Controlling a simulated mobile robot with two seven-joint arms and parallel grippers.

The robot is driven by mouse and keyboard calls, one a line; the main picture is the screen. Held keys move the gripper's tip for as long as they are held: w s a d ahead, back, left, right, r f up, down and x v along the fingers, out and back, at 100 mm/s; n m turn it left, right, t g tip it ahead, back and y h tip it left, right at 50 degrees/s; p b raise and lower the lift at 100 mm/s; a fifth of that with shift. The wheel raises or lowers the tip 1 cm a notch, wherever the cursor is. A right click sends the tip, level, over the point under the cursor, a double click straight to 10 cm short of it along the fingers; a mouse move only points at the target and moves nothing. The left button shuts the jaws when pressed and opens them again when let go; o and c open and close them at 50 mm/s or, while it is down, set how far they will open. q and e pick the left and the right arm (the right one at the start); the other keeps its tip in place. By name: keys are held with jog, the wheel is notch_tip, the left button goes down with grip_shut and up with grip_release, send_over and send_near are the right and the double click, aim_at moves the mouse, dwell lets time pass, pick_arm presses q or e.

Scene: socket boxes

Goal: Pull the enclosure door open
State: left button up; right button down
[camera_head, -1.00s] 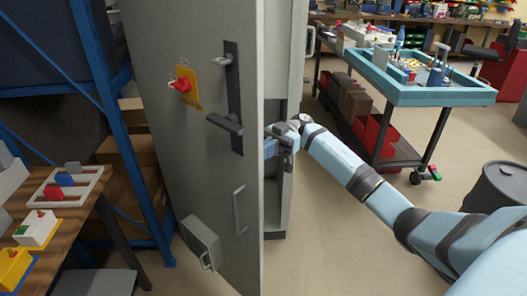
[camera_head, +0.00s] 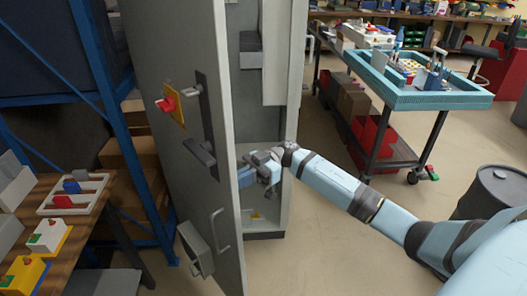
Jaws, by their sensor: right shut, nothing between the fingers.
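The grey enclosure door (camera_head: 182,60) stands partly open, swung toward me and to the left. On its outer face are a dark handle (camera_head: 205,115), a red switch on a yellow plate (camera_head: 172,104), a thin grey pull bar (camera_head: 220,230) and a small box. The grey enclosure (camera_head: 287,60) behind it shows part of its inside. My right gripper (camera_head: 247,173) is shut and empty, at the inner side of the door's free edge. The edge partly hides its fingertips, so I cannot tell whether they touch the door. My left gripper is not in view.
A blue shelf rack (camera_head: 110,100) stands close to the left of the door. A wooden bench (camera_head: 75,225) with coloured socket boxes is at the lower left. A blue-topped cart (camera_head: 420,98) and a dark barrel (camera_head: 492,190) are at the right.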

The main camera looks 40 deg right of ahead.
pick_arm(q)
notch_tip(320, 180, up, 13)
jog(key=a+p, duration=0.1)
jog(key=p, duration=1.3)
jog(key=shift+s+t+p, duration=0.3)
pick_arm(e)
jog(key=w+a+m+t, duration=0.1)
jog(key=a+m+t, duration=0.1)
jog(key=a, duration=0.9)
jog(key=w+a+m+t+h, duration=0.1)
jog(key=a+t, duration=0.3)
jog(key=a, duration=0.7)
jog(key=w+a+m+t+h, duration=0.1)
jog(key=w+a+m+t, duration=0.1)
jog(key=a, duration=0.9)
jog(key=shift+w+m+t, duration=0.4)
jog(key=shift+m+t, duration=0.4)
jog(key=shift+t, duration=0.2)
